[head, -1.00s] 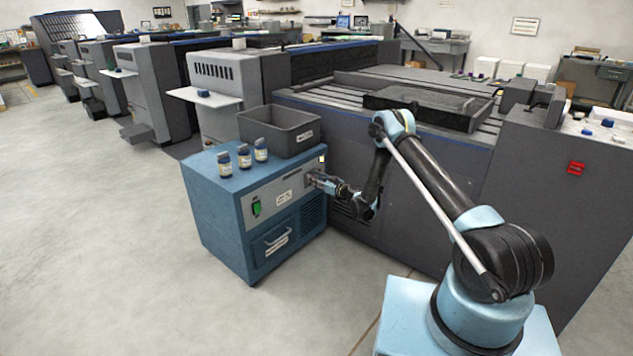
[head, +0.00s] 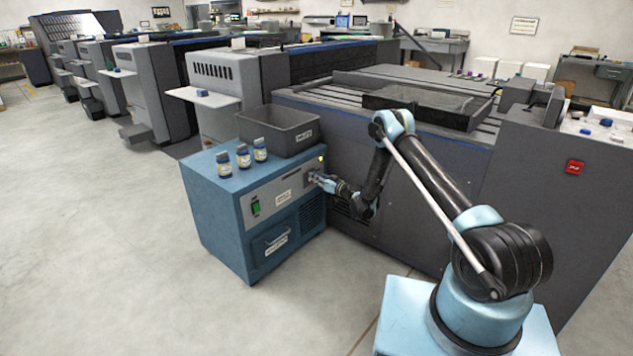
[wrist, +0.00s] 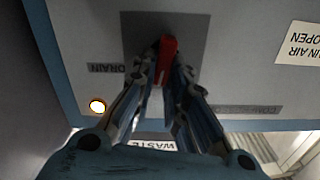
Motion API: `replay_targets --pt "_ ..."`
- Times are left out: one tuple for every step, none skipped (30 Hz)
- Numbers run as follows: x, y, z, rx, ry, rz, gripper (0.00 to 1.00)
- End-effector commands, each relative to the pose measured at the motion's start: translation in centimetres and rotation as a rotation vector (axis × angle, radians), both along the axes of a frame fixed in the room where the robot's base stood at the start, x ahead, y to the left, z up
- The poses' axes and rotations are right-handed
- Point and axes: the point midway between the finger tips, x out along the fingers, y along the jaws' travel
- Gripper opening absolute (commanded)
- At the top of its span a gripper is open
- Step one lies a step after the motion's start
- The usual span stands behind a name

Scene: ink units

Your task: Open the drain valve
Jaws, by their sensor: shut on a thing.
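The drain valve's red handle (wrist: 168,50) shows in the wrist view on a dark plate (wrist: 196,32), beside a label reading DRAIN (wrist: 105,68). My gripper (wrist: 165,78) is shut on the handle, with a finger on each side of its lower part. The handle points roughly up and down in this view. In the head view my gripper (head: 316,179) is at the upper right of the blue cabinet's front (head: 236,237) and hides the valve. A round lamp (wrist: 97,106) glows warm yellow near the DRAIN label.
Several small bottles and a grey bin (head: 268,139) stand on the cabinet top. A green switch (head: 256,208) and a drawer handle (head: 275,242) are on its front. The large grey press (head: 400,215) stands close on the right. The floor (head: 110,270) at left is clear.

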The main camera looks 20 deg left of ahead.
Motion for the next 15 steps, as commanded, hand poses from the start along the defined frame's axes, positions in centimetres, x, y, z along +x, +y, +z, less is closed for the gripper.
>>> replay_targets --pt "-0.04 0.25 0.0 0.014 0.034 0.004 0.0" --pt "0.01 0.21 -0.03 0.024 0.059 0.004 0.0" --pt "0.07 0.18 -0.04 0.038 0.093 0.004 0.0" --pt "0.12 0.16 -0.06 0.049 0.119 0.004 0.0" --pt "0.16 0.14 -0.08 0.06 0.146 0.003 0.0" --pt "0.23 0.1 -0.11 0.075 0.181 0.003 0.0" --pt "0.27 0.07 -0.14 0.086 0.208 0.003 0.0" --pt "0.32 0.05 -0.16 0.097 0.235 0.003 0.0" --pt "0.37 0.02 -0.19 0.111 0.269 0.003 0.0" --pt "0.42 -0.01 -0.22 0.122 0.296 0.003 0.0" --pt "0.46 -0.03 -0.25 0.133 0.323 0.003 0.0" --pt "0.52 -0.06 -0.29 0.147 0.357 0.003 0.0" --pt "0.56 -0.08 -0.32 0.158 0.384 0.003 0.0" --pt "0.6 -0.1 -0.36 0.169 0.41 0.003 0.0" --pt "0.65 -0.13 -0.41 0.183 0.445 0.003 0.0"
